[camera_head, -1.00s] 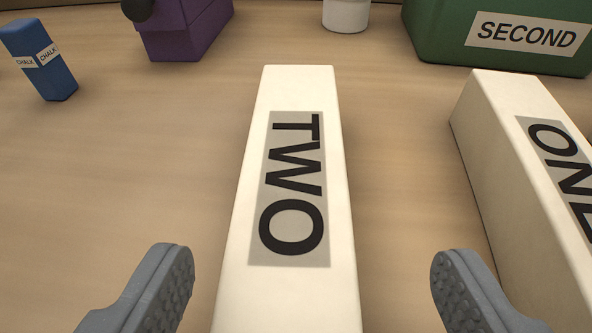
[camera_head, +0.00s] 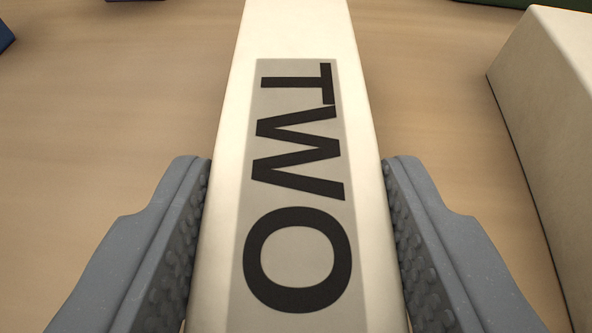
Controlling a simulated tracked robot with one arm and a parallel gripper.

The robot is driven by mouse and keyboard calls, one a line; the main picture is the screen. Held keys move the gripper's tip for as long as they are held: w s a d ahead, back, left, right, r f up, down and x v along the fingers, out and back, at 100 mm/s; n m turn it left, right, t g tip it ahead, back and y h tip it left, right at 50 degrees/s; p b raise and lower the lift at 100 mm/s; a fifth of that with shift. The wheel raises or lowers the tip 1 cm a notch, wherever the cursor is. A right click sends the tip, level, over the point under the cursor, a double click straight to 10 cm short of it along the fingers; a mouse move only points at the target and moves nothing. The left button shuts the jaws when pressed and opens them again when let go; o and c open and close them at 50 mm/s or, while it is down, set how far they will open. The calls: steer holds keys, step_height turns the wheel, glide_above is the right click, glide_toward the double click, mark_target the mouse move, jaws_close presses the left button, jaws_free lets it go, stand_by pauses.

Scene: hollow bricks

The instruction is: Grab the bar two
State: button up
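Bar two is a long cream-white bar (camera_head: 292,30) with a grey label reading TWO, running away from me through the middle of the view. My gripper (camera_head: 296,165) straddles it, with one grey finger along each long side. The studded inner pads face the bar and sit against its sides, with no clear gap showing. The bar fills the space between the fingers. Its near end is cut off by the bottom of the view, and the lower parts of its sides are hidden.
Another cream-white bar (camera_head: 560,120) lies at the right, with clear tabletop (camera_head: 450,100) between it and bar two. The wooden surface at the left is free. Edges of blue, purple and green things show at the top.

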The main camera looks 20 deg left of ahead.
mark_target(298, 258)
jaws_close()
steer(key=shift+r, duration=0.1)
steer(key=shift+w+r+p, duration=0.1)
steer(key=shift+r+p, duration=0.45)
steer(key=shift+r, duration=1.35)
steer(key=s+d, duration=0.1)
steer(key=s, duration=0.3)
steer(key=s+d, duration=0.1)
steer(key=s, duration=0.3)
steer(key=s+d, duration=0.1)
steer(key=s, duration=0.4)
steer(key=shift+d+r+p, duration=0.3)
steer(key=shift+d+r, duration=0.05)
steer(key=shift+r, duration=0.05)
steer(key=shift+s+d+b, duration=0.15)
steer(key=shift+s+b, duration=0.3)
steer(key=shift+b, duration=0.7)
steer(key=shift+s+d+r+b, duration=0.1)
steer(key=shift+s+b, duration=0.25)
steer(key=shift+b, duration=0.2)
steer(key=shift+s+d+r+b, duration=0.1)
steer(key=shift+s+b, duration=0.25)
steer(key=shift+b, duration=0.15)
